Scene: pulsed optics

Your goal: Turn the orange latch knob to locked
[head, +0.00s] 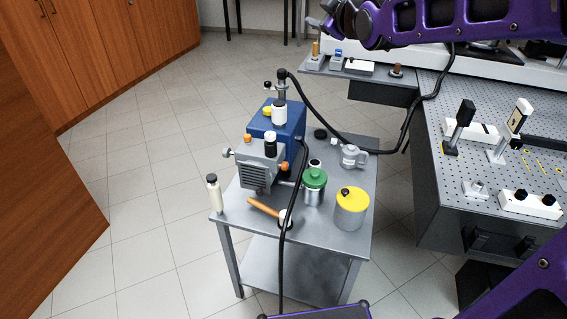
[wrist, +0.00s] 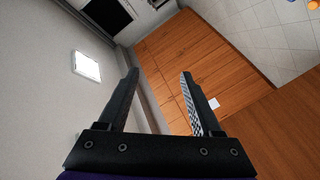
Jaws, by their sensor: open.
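A grey and blue pump-like machine (head: 262,160) stands on a small grey cart. Two small orange parts show on it: one orange knob on its top (head: 247,138) and one orange knob low on its right side (head: 284,166). I cannot tell which is the latch knob, nor how it is turned. My gripper (wrist: 160,75) is open and empty in the wrist view, pointing toward the wooden cabinets and wall, away from the machine. In the head view my purple arm crosses the top right; the gripper's fingers are not clearly seen there.
The cart (head: 335,234) also holds a green-lidded can (head: 314,187), a yellow-lidded can (head: 351,208), a white bottle (head: 215,194) and a wooden-handled tool (head: 264,208). A black hose (head: 330,132) arches over it. An optical table (head: 440,185) stands right; floor left is clear.

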